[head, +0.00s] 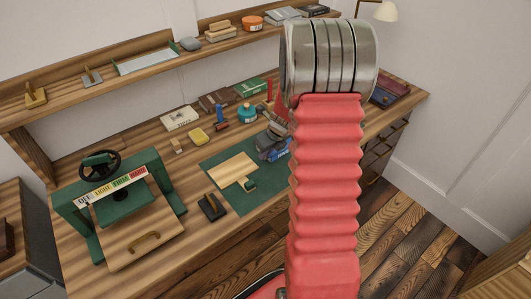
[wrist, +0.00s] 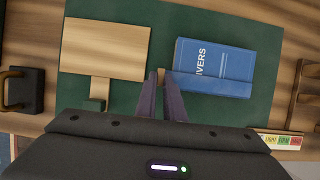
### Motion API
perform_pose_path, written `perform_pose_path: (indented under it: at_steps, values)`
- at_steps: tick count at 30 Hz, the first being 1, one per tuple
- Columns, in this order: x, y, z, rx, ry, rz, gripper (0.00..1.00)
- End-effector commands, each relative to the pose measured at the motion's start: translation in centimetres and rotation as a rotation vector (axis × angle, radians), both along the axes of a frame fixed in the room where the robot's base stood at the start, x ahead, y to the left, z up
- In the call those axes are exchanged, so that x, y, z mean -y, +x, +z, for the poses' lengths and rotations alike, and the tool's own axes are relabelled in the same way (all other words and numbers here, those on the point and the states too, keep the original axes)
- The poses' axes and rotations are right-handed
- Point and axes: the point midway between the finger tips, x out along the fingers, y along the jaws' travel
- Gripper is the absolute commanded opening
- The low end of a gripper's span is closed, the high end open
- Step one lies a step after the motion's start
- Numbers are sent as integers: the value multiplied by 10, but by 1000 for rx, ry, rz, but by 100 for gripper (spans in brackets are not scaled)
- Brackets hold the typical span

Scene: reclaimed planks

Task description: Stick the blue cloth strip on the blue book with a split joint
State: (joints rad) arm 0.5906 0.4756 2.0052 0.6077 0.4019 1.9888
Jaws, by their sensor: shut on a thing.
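The blue book (wrist: 232,62) lies on a green mat (wrist: 130,12) in the wrist view, white letters ending in "VERS" on its cover. A darker blue band (wrist: 222,87) runs along its near edge; I cannot tell whether this is the spine or the cloth strip. My gripper (wrist: 167,75) is at the book's left end, shut on a small tan piece (wrist: 164,77) that I cannot identify clearly. In the head view my arm hides most of the gripper and the book; a little blue (head: 281,149) shows beside it. The split joint cannot be made out.
A pale wooden board (wrist: 105,48) lies left of the book, with a small dark green piece at its foot. A black block with a brass handle (head: 212,207) stands off the mat. A green press (head: 118,205) fills the bench's left. Several books and jars line the back.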

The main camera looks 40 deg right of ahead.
Motion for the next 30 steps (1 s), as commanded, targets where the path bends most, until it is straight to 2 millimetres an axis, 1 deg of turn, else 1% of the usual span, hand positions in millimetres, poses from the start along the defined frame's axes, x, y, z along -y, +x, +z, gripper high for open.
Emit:
perform_pose_path:
  at_steps: [7, 8, 17, 25, 30]
  values:
    - [0, 0, -3, 0, 0, 0, 0]
    - [0, 0, -3, 0, 0, 0, 10]
    - [0, 0, -3, 0, 0, 0, 30]
    - [0, 0, -2, 0, 0, 0, 30]
    - [1, -3, 5, 1, -1, 0, 30]
